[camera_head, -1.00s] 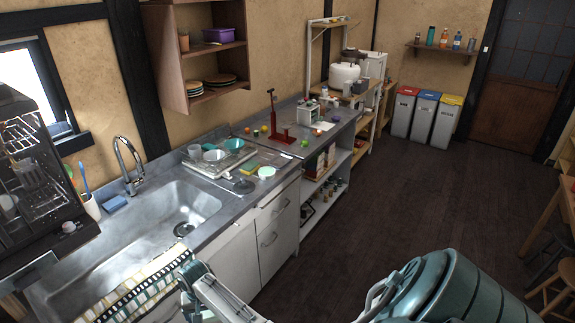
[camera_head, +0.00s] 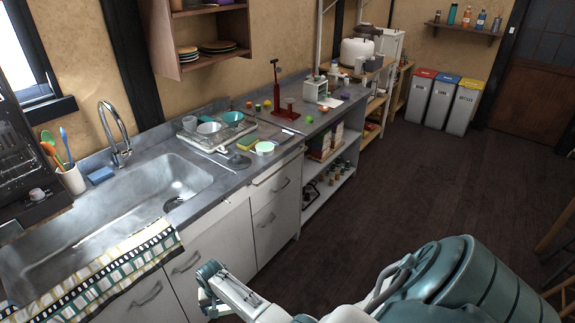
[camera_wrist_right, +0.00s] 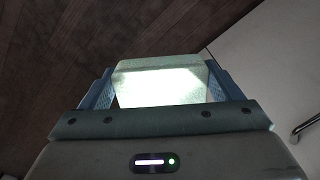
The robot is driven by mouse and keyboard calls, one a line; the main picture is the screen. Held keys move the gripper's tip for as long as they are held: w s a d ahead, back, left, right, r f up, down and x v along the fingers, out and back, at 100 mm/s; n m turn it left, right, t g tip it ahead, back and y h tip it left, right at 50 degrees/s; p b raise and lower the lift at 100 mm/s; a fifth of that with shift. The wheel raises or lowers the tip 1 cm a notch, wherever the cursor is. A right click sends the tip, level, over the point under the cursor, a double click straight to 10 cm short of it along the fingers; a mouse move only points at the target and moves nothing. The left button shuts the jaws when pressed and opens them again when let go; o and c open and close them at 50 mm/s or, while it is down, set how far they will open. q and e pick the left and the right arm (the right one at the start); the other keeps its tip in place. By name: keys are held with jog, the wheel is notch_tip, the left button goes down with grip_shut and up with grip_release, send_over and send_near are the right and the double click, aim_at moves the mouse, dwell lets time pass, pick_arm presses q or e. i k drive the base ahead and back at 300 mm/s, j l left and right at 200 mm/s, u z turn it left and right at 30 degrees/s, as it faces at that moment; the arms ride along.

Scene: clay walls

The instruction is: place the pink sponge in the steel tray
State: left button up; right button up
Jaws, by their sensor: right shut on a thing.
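My right gripper (camera_head: 205,291) is low in front of the counter's cabinet doors. In the right wrist view, my right gripper (camera_wrist_right: 160,88) is shut on a pale, whitish-green block (camera_wrist_right: 160,82) with a bright glare on it. I cannot tell whether this block is the sponge; no clearly pink sponge shows. A shallow rack-like tray (camera_head: 203,145) with bowls and cups stands on the counter right of the sink. I cannot tell whether it is the steel tray. My left gripper is not in view.
A yellow-green sponge (camera_head: 247,143), a pale green bowl (camera_head: 264,147) and a dark round item (camera_head: 238,161) lie near the counter's front edge. The sink (camera_head: 130,205) is to the left, with a blue sponge (camera_head: 100,175) behind it. The floor (camera_head: 400,190) at right is clear.

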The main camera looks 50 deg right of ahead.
aim_at(289, 135)
jog(key=l, duration=1.25)
jog(key=i+l+u, duration=0.1)
jog(key=l, duration=1.15)
